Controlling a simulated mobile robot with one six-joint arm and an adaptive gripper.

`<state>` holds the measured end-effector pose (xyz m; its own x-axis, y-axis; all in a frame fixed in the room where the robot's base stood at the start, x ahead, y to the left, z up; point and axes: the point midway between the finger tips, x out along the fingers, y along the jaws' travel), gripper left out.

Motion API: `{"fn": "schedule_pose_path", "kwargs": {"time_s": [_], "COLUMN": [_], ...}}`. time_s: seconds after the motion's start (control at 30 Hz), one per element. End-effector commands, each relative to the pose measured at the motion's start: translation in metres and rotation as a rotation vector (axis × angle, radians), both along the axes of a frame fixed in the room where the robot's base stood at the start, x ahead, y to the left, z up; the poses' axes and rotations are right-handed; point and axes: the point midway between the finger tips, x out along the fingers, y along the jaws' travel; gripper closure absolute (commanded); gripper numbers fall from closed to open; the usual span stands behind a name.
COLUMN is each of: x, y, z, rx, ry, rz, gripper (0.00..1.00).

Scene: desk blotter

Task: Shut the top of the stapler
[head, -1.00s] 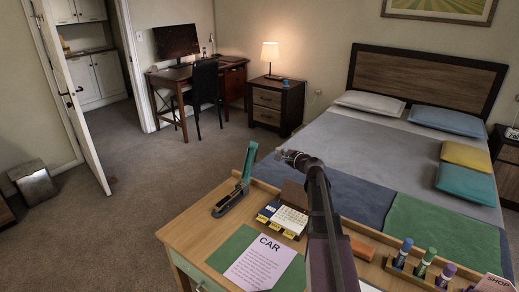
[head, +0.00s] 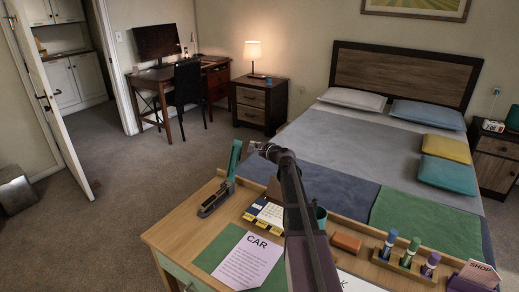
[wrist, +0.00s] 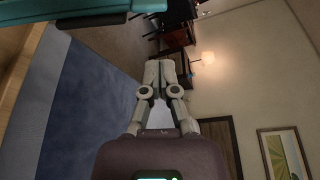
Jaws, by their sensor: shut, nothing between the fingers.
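The stapler stands at the far left of the desk in the head view, with its dark base (head: 216,199) on the wood and its teal top (head: 234,160) swung up, nearly upright. My gripper (head: 254,147) is just right of the top's upper end in the head view, above the desk. I cannot tell whether it touches the top. In the wrist view my gripper (wrist: 159,66) is shut with nothing between its fingers. A teal bar, likely the stapler top (wrist: 90,9), crosses the upper left of the wrist view, apart from the fingertips.
A desk calendar (head: 266,213) stands right of the stapler. A sheet headed CAR (head: 246,262) lies on a green blotter (head: 214,255). A brown block (head: 345,242) and a marker holder (head: 407,268) are to the right. The bed (head: 330,150) lies behind the desk.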

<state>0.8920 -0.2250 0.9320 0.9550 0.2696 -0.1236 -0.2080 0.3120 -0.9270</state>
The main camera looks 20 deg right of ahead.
Motion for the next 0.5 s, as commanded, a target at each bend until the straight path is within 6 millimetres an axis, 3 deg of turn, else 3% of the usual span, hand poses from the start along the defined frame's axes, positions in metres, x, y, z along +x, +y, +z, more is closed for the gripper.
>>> {"fn": "schedule_pose_path", "kwargs": {"time_s": [0.23, 0.3, 0.5], "x": [0.04, 0.026, 0.016], "y": [0.01, 0.02, 0.035], "z": [-0.006, 0.003, 0.009], "rx": [0.0, 0.0, 0.0], "ry": [0.001, 0.001, 0.001], "rz": [0.001, 0.001, 0.0], "gripper": [1.0, 1.0, 1.0]}}
